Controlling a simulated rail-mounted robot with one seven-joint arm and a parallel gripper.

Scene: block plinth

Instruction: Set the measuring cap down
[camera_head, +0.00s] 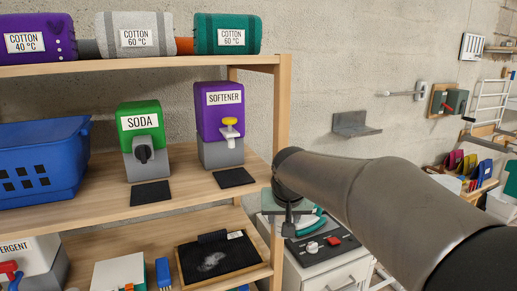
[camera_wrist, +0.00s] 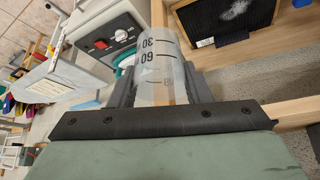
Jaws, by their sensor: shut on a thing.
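The measuring cap (camera_wrist: 161,62) is a clear, see-through cup with dark marks reading 30 and 60, upside down in the wrist view. My gripper (camera_wrist: 160,82) is shut on it, with one dark finger on each side. The cap hangs in the air, its far end close to the white appliance in the picture; I cannot tell the gap. In the head view my arm hides the cap and most of the gripper.
A wooden shelf (camera_head: 188,205) holds the green soda dispenser (camera_head: 140,115), the purple softener dispenser (camera_head: 218,108), dark mats (camera_head: 235,178) and a blue basket (camera_head: 40,160). Below are a dark framed tray (camera_head: 219,258) and a white cabinet (camera_head: 335,275) with a control panel.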

